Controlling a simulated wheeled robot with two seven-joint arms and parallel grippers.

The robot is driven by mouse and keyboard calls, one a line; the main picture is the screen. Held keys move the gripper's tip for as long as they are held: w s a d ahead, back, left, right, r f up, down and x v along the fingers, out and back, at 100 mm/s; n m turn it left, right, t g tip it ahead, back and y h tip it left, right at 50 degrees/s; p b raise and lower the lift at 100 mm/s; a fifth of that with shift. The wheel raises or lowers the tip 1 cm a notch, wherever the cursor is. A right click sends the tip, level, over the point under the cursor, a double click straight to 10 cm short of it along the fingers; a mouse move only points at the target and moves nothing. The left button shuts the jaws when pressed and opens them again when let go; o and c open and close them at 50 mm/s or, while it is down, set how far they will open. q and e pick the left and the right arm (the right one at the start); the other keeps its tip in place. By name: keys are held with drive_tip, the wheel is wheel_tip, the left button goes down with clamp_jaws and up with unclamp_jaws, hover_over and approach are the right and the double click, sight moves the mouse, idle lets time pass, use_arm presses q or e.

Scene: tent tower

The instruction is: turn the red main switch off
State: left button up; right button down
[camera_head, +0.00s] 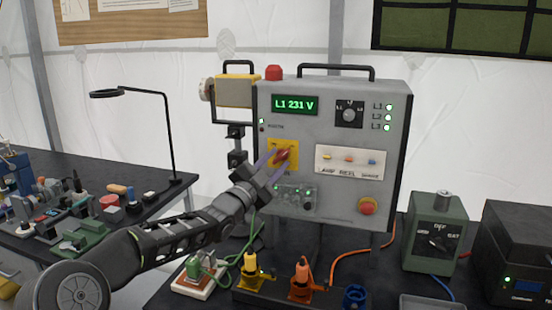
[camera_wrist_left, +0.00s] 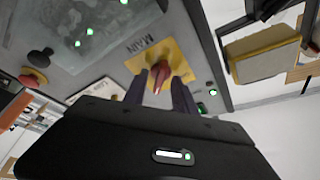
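The red main switch (camera_head: 282,155) is a rotary handle on a yellow plate (camera_head: 291,146) on the front of the grey control panel (camera_head: 335,222). In the left wrist view the red handle (camera_wrist_left: 162,74) shows in front of the yellow plate (camera_wrist_left: 180,55), beside the word MAIN. My left gripper (camera_head: 276,157) is at the switch, with one finger on each side of the handle. In the left wrist view its two fingers (camera_wrist_left: 158,90) are apart around the handle's near end. I cannot tell whether they touch it. My right gripper is not in view.
The panel display (camera_head: 295,105) reads L1 231 V, and several green lamps are lit. A red button (camera_head: 367,206) sits low on the panel. Orange (camera_head: 301,277) and yellow (camera_head: 250,270) connectors stand in front. A green box (camera_head: 436,232) is at the right.

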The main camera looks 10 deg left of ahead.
use_arm(q)
drive_tip(key=shift+w, duration=0.1)
drive_tip(key=shift+c, duration=0.4)
clamp_jaws()
drive_tip(key=shift+d, duration=0.1)
